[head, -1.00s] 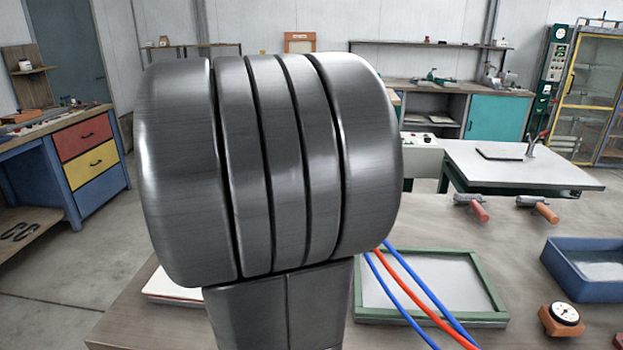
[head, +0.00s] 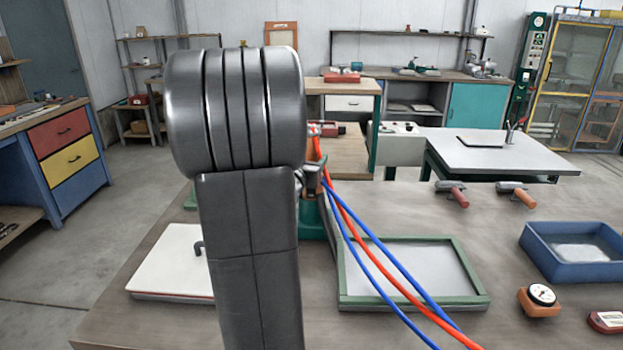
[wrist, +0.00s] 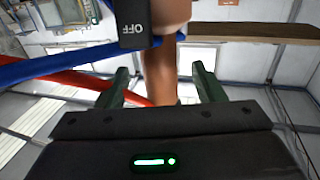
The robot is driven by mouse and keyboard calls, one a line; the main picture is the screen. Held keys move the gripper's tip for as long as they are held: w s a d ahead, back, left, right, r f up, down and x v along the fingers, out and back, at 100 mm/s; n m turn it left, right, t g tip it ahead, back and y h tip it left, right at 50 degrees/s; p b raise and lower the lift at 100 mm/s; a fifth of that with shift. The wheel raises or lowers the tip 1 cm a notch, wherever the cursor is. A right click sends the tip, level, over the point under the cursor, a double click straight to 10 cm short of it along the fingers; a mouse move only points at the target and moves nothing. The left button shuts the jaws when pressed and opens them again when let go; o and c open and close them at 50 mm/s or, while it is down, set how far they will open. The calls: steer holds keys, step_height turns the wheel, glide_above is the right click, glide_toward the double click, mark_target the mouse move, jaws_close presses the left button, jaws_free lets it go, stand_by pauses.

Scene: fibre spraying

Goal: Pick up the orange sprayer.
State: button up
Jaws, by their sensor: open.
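The orange sprayer (wrist: 158,65) shows in the wrist view as an orange-brown handle standing between the two green fingers of my open gripper (wrist: 162,84). A dark block marked OFF (wrist: 135,20) sits in front of its upper part. In the head view only a small part of the orange sprayer (head: 313,157) shows, to the right of my arm, above a green stand (head: 312,218). My arm hides the rest, and it hides my gripper there. I cannot tell whether the fingers touch the handle.
Red and blue hoses (head: 372,252) run from the sprayer over the green-framed tray (head: 455,299). A white board (head: 165,262) lies at left. Two tools (head: 452,194) (head: 517,195), a blue basin (head: 570,268) and a gauge (head: 540,300) stand at right.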

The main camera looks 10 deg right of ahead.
steer(key=shift+x, duration=1.05)
jaws_close()
steer(key=shift+r, duration=0.15)
steer(key=shift+r, duration=0.1)
